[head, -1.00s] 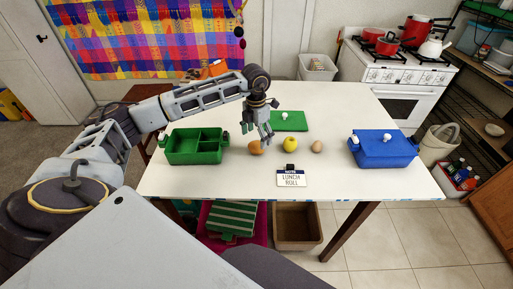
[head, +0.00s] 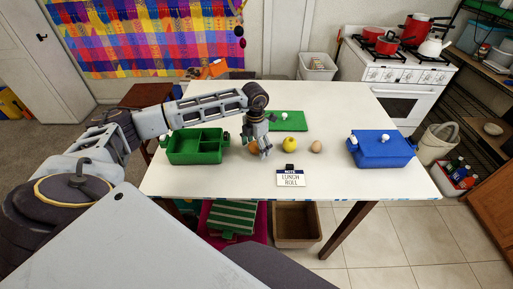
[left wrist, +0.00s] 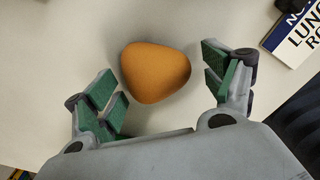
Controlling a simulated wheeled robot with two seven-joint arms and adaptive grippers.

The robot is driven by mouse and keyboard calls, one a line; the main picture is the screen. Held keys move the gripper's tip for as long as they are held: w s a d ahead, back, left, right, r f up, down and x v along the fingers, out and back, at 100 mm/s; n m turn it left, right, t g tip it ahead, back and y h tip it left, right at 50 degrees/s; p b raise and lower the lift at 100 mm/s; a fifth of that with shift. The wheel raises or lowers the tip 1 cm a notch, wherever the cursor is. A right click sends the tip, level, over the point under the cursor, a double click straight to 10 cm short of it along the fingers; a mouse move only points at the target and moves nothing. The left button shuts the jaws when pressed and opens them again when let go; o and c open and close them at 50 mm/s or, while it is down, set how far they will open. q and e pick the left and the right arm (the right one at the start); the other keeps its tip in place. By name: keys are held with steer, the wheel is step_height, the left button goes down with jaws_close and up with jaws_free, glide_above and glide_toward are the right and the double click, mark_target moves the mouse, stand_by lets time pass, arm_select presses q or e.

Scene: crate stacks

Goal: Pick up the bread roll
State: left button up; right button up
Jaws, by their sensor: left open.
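The bread roll (head: 253,148) is an orange-brown rounded lump on the white table, partly hidden by my gripper in the head view. In the left wrist view the bread roll (left wrist: 156,72) lies between and just ahead of the two green-padded fingers. My left gripper (head: 262,152) is open and low over the roll; it also shows in the left wrist view (left wrist: 165,85), with a gap on each side of the roll. My right gripper is not in view.
A green compartment box (head: 196,158) stands left of the roll. A yellow apple (head: 290,145), a brown egg-like item (head: 316,147) and a green lid (head: 288,122) are to the right and behind. A blue box (head: 381,153) stands farther right.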

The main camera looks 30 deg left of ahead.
mark_target(255, 145)
arm_select(q)
steer(key=c, duration=1.1)
steer(key=shift+r, duration=0.1)
steer(key=shift+r+b, duration=0.95)
steer(key=shift+r, duration=4)
steer(key=shift+a, duration=0.1)
